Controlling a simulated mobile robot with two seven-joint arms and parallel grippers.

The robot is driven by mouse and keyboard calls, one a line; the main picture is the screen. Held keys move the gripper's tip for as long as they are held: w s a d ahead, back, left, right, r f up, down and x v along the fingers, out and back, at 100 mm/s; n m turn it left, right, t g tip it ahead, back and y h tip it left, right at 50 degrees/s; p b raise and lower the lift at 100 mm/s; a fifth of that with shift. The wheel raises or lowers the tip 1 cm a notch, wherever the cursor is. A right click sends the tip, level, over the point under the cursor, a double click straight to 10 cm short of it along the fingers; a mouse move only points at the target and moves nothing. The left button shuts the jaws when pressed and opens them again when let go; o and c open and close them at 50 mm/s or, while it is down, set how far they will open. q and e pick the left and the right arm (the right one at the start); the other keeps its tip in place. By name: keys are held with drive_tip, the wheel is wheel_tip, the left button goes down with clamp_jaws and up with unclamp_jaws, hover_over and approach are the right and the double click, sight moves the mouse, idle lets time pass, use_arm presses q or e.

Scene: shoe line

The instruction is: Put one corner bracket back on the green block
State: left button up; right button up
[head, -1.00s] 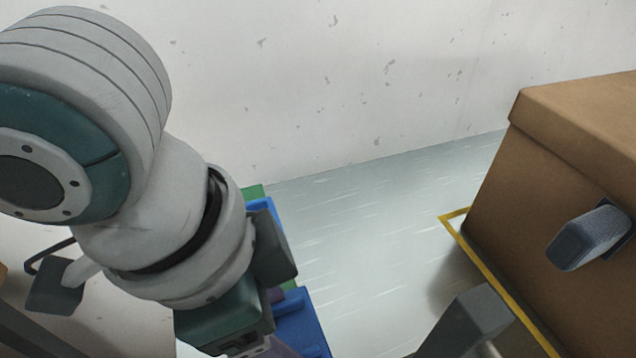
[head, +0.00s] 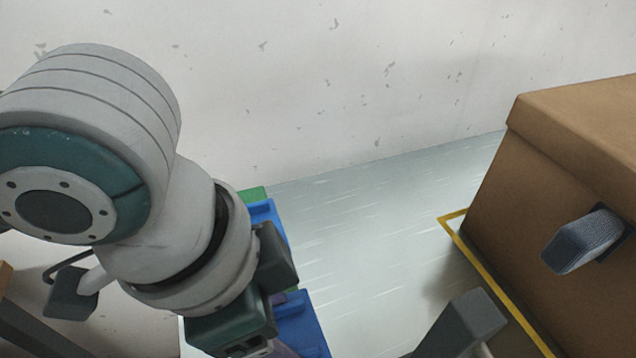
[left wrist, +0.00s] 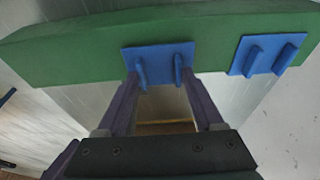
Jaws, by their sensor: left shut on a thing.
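The green block (left wrist: 80,52) spans the top of the left wrist view. Two blue corner brackets are at it: one in the middle (left wrist: 158,57) and one at the right (left wrist: 268,54), each with two raised ribs. My left gripper (left wrist: 160,82) has its purple fingers shut on the ribs of the middle bracket, which lies over the block's face; whether it is fully seated cannot be told. In the head view my left arm hides most of the block; a green end (head: 255,193) and blue parts (head: 263,212) show beside it.
A brown box (head: 560,190) stands at the right with a dark grey handle-like part (head: 585,240). A yellow strip (head: 490,275) runs along its base. A grey floor area (head: 365,230) between arm and box is clear. A pale wall (head: 350,80) stands behind.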

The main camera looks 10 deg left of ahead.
use_arm(q)
drive_tip(key=shift+f+p, duration=0.2)
drive_tip(key=shift+p, duration=0.2)
idle(0.6)
drive_tip(key=o, duration=1.4)
drive_tip(key=w+d+p+v, duration=0.1)
drive_tip(key=p+v, duration=0.5)
drive_tip(key=p, duration=0.2)
drive_tip(key=shift+r+p, duration=0.35)
drive_tip(key=shift+r, duration=0.25)
drive_tip(key=shift+s, duration=0.1)
